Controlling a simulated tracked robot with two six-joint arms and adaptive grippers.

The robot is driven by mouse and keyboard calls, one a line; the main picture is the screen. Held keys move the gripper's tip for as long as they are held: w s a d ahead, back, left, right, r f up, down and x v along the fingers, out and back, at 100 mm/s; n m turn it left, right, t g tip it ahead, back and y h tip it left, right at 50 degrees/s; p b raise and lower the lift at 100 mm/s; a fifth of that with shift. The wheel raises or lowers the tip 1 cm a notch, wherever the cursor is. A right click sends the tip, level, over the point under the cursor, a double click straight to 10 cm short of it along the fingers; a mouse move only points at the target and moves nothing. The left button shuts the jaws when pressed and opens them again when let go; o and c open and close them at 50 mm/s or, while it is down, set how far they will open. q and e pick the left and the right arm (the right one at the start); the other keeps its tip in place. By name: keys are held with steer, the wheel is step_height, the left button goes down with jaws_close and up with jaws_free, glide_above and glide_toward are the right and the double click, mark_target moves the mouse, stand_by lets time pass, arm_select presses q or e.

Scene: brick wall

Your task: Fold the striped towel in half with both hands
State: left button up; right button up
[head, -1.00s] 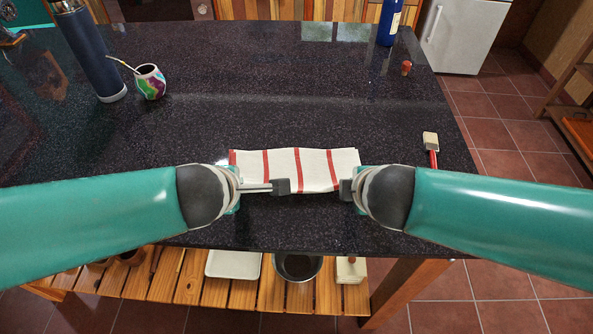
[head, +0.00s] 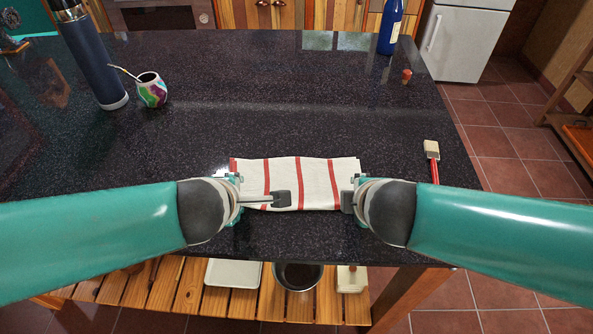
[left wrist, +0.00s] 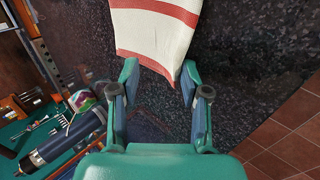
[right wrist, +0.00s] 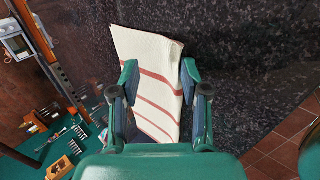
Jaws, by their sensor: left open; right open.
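The white towel with red stripes (head: 315,183) lies on the dark stone counter (head: 300,110), near its front edge. Whether it lies in one layer or more I cannot tell. My left gripper (head: 280,199) is open at the towel's near left part; in the left wrist view a towel corner (left wrist: 155,35) reaches between its parted fingers (left wrist: 157,90). My right gripper (head: 347,201) is open at the near right corner; in the right wrist view the towel (right wrist: 150,65) extends between its parted fingers (right wrist: 157,92). The arms hide both near corners in the head view.
A brush (head: 432,152) with a red handle lies to the right. A dark blue flask (head: 92,60) and a colourful gourd cup (head: 152,92) stand at the far left; a blue bottle (head: 390,28) stands at the far right. The counter behind the towel is clear.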

arm_select(q)
steer(key=shift+s+r, duration=0.1)
steer(key=shift+r, duration=0.35)
arm_select(e)
steer(key=shift+s+r, duration=0.15)
steer(key=shift+r, duration=0.3)
arm_select(q)
steer(key=v, duration=1)
steer(key=shift+w+r, duration=0.15)
steer(key=shift+w, duration=0.15)
arm_select(e)
steer(key=v, duration=0.9)
steer(key=shift+r, duration=0.55)
